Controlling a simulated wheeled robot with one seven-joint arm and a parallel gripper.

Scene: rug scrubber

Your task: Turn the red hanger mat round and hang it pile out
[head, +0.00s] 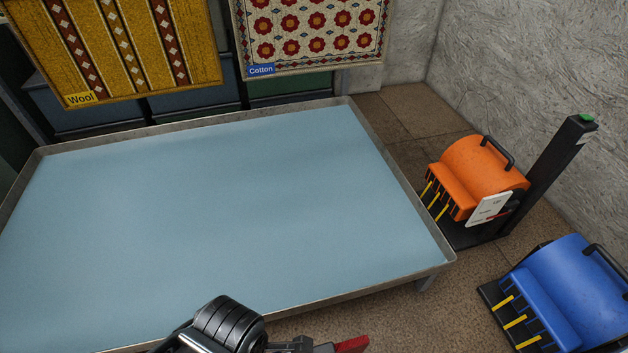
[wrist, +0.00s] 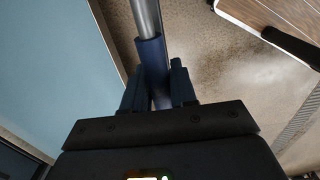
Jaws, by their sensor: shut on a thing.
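In the wrist view my gripper (wrist: 157,88) is shut on a dark blue sleeve (wrist: 151,55) around a bare metal pole (wrist: 146,16). The pole runs up out of the picture, so what it belongs to is hidden. No red hanger mat can be made out in either view. A small red piece (head: 352,344) shows at the bottom edge of the head view, beside my dark arm parts; I cannot tell what it is. My gripper itself is not clearly seen in the head view.
A wide metal-rimmed table (head: 200,125) with a bare pale blue top fills the middle. A yellow wool rug (head: 100,50) and a red-flowered cotton rug (head: 312,30) hang behind it. An orange scrubber (head: 475,172) and a blue scrubber (head: 575,290) stand on the right floor.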

